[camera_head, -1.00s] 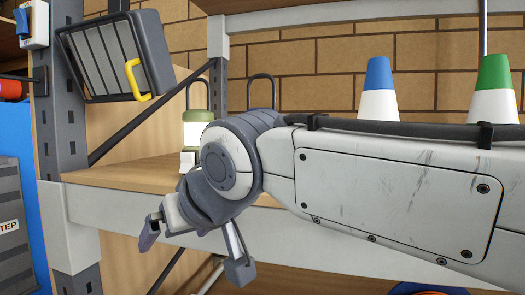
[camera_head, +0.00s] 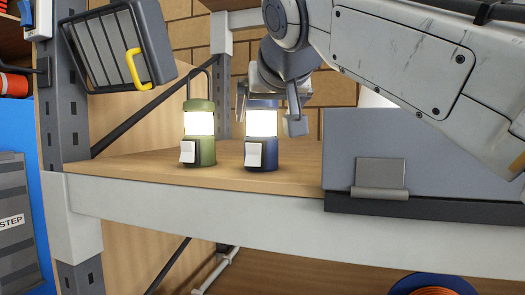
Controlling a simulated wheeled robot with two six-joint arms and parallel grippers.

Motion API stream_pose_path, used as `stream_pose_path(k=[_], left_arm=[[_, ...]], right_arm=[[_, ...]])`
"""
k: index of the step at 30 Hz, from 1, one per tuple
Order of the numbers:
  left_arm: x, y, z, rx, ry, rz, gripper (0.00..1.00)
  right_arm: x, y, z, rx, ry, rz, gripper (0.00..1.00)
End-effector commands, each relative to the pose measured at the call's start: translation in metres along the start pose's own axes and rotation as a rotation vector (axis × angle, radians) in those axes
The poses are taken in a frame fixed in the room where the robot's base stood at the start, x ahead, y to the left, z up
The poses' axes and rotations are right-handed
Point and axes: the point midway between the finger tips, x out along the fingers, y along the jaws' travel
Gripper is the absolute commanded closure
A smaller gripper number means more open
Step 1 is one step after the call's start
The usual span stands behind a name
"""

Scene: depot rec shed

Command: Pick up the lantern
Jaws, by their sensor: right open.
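Two lanterns stand upright on a wooden shelf (camera_head: 120,170). The green lantern (camera_head: 199,148) is on the left, with a glowing white band, a dark loop handle and a white switch plate. The blue lantern (camera_head: 262,158) stands to its right, also with a glowing band and white plate. My right gripper (camera_head: 268,112) is open and points down over the top of the blue lantern, hiding its handle. Its fingers show on either side of the lantern's upper part; I cannot tell whether they touch it. My left gripper is not in view.
A grey box (camera_head: 350,135) with a metal latch stands right of the blue lantern. Bare shelf lies left of the lanterns. An orange and blue reel (camera_head: 432,284) is below.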

Motion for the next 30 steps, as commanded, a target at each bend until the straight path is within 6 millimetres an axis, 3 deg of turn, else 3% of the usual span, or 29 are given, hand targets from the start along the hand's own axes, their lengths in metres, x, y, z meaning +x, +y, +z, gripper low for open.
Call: stream_pose_path(k=[18, 26, 27, 30], left_arm=[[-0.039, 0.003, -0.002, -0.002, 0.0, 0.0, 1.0], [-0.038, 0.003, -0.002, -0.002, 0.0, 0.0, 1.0], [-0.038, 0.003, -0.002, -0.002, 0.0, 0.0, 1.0], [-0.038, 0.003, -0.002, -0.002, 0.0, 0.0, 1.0]], right_arm=[[0.071, -0.003, -0.006, -0.002, -0.001, -0.001, 0.0], [0.076, -0.003, -0.004, -0.001, 0.0, -0.002, 0.0], [0.076, -0.003, -0.004, -0.001, 0.0, -0.002, 0.04], [0.076, -0.003, -0.004, -0.001, 0.0, -0.002, 0.42]])
